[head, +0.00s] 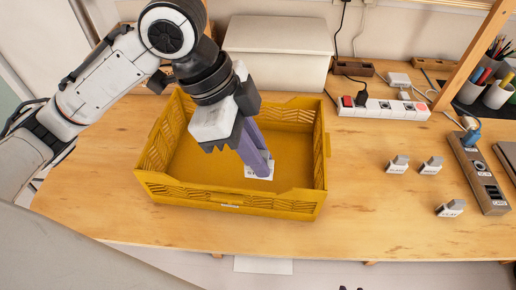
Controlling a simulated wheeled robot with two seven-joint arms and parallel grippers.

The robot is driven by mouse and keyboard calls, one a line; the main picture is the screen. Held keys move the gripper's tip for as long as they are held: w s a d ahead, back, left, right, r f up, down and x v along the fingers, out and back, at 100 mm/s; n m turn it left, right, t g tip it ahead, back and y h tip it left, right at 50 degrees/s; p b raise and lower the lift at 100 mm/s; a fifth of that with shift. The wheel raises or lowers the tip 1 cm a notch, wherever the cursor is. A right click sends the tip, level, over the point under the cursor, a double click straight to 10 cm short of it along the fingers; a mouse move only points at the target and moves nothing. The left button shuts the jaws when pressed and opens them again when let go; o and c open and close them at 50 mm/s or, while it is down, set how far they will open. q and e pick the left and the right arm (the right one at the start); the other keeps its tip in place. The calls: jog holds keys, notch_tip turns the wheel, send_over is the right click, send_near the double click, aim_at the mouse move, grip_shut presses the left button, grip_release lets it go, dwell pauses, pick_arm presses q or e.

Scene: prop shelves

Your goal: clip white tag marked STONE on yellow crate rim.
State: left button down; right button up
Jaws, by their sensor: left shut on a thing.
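The yellow crate (175,187) stands open and looks empty on the wooden table. My left gripper (261,168) reaches down over the inside of the crate, towards its front right part. It is shut on a white tag (251,174) with dark lettering, too small to read surely and partly covered by the fingers. The tag appears inside the crate's outline, behind the front rim; I cannot tell its height above the crate floor. My right gripper is not in view.
Several white tags with grey clips, including one nearby (397,165), stand on the table right of the crate. A power strip (384,108), a grey socket block (478,175) and pen cups (498,95) lie further right. A pale box (278,60) is behind the crate.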

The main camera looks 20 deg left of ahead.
aim_at(263, 194)
pick_arm(q)
jog(key=shift+f, duration=0.75)
notch_tip(263, 194, down, 2)
jog(key=shift+f+b, duration=0.5)
jog(key=shift+f, duration=0.3)
jog(key=shift+f+b, duration=0.65)
jog(key=shift+b, duration=0.25)
jog(key=shift+r, duration=0.2)
jog(key=shift+p, duration=0.35)
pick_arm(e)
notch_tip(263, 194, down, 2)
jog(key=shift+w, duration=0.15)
pick_arm(q)
jog(key=shift+f, duration=0.2)
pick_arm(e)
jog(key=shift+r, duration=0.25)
pick_arm(q)
jog(key=shift+p, duration=1.05)
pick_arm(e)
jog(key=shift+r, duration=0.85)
pick_arm(q)
jog(key=shift+f, duration=1.8)
dwell(0.4)
